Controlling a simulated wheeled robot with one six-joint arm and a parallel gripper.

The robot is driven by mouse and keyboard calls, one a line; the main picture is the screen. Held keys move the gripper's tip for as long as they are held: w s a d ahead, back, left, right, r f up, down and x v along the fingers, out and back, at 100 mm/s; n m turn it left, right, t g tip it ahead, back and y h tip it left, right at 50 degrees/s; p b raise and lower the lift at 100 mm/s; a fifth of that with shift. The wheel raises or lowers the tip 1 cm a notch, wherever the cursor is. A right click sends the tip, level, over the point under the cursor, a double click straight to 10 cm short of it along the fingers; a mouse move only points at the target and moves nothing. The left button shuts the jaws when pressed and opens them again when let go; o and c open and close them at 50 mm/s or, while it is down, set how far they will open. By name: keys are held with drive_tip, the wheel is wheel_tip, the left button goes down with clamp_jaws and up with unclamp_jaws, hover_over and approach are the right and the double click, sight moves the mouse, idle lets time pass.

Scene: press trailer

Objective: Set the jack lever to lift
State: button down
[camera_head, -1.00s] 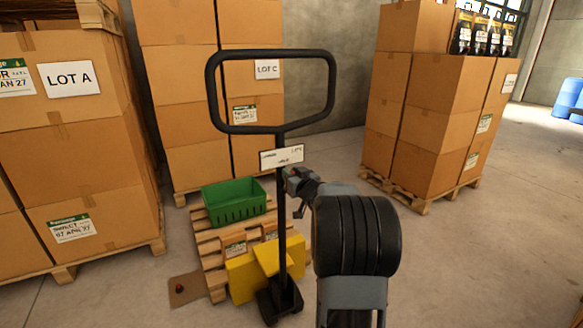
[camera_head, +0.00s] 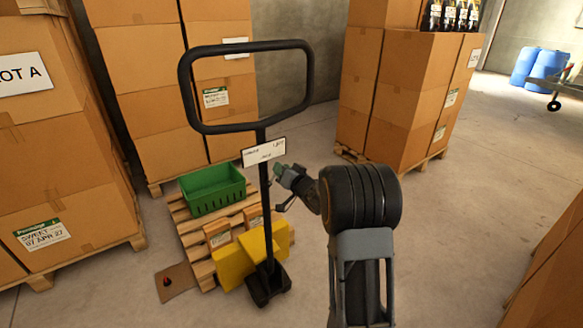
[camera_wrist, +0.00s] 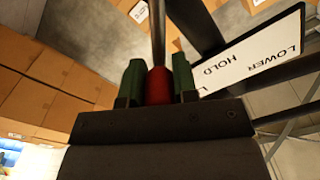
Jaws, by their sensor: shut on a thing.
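The pallet jack's black handle loop (camera_head: 248,128) stands on a dark post (camera_head: 265,205) above a yellow base (camera_head: 235,266). A white label plate (camera_head: 263,152) is on the post; it also shows in the wrist view (camera_wrist: 250,55), reading LOWER, HOLD and the start of a third word. The jack lever has a red knob (camera_wrist: 158,86) and a thin metal rod (camera_wrist: 158,35). My gripper (camera_wrist: 158,82) has green fingers shut on the red knob, beside the end of the plate away from LOWER. In the head view my gripper (camera_head: 280,171) is right of the post; the knob cannot be made out there.
A green crate (camera_head: 212,190) sits on a wooden pallet (camera_head: 184,226) behind the jack. Carton stacks stand at left, behind and at right (camera_head: 405,90). Another carton (camera_head: 560,270) is at the lower right edge. Floor (camera_head: 460,230) right of my arm is clear.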

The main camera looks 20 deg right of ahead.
idle(0.3)
drive_tip(key=c, duration=0.9)
unclamp_jaws()
drive_tip(key=shift+s+d, duration=0.1)
drive_tip(key=s, duration=0.4)
drive_tip(key=s+d, duration=0.1)
drive_tip(key=s, duration=0.4)
drive_tip(key=s+d+p, duration=0.1)
drive_tip(key=s, duration=0.3)
drive_tip(key=shift+s+d+f, duration=0.1)
drive_tip(key=shift+s+d, duration=0.1)
drive_tip(key=shift+d, duration=0.05)
